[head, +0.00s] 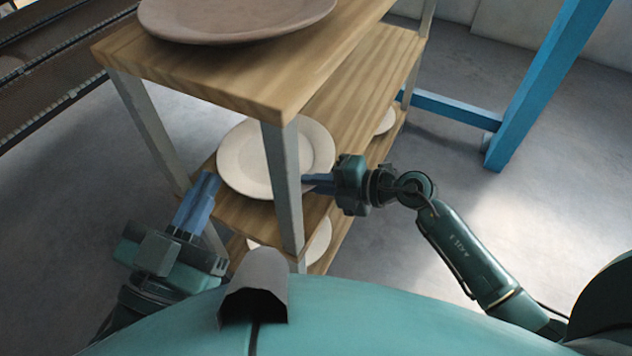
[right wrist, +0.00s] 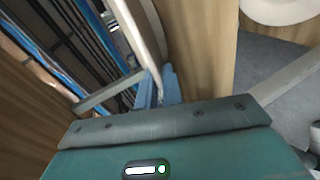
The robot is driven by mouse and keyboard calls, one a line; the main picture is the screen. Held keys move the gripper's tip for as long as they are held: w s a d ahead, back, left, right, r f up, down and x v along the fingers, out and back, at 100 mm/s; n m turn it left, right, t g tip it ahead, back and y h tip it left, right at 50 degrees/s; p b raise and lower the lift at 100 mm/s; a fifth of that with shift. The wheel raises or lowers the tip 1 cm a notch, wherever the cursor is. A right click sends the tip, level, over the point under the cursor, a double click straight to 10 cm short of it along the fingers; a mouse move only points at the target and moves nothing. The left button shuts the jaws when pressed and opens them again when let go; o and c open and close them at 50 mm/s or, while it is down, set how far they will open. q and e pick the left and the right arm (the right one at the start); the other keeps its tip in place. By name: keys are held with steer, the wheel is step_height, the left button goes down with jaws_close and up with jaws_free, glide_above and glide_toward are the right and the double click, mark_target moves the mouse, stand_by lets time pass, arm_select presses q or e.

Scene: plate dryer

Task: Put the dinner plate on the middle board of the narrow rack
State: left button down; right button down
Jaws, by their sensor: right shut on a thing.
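The pale dinner plate (head: 262,155) is at the middle board (head: 345,105) of the narrow rack, partly behind a front post. My right gripper (head: 318,182) is shut on the plate's right rim. In the right wrist view the plate (right wrist: 143,35) shows edge-on between the blue fingers (right wrist: 158,88). I cannot tell whether the plate rests on the board or is just above it. My left gripper (head: 208,182) is close to the plate's left rim, by the board's left edge; its finger gap does not show clearly.
Another plate (head: 318,242) is on the lower board, and part of one (head: 385,121) shows farther back. Grey posts (head: 283,185) stand at the corners. A blue frame (head: 540,90) stands right; floor there is clear.

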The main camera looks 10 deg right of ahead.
steer(key=c, duration=2)
jaws_free()
steer(key=shift+f, duration=0.15)
arm_select(q)
steer(key=shift+s+f, duration=0.1)
steer(key=shift+f, duration=0.1)
arm_select(e)
steer(key=o, duration=0.5)
steer(key=shift+c, duration=0.2)
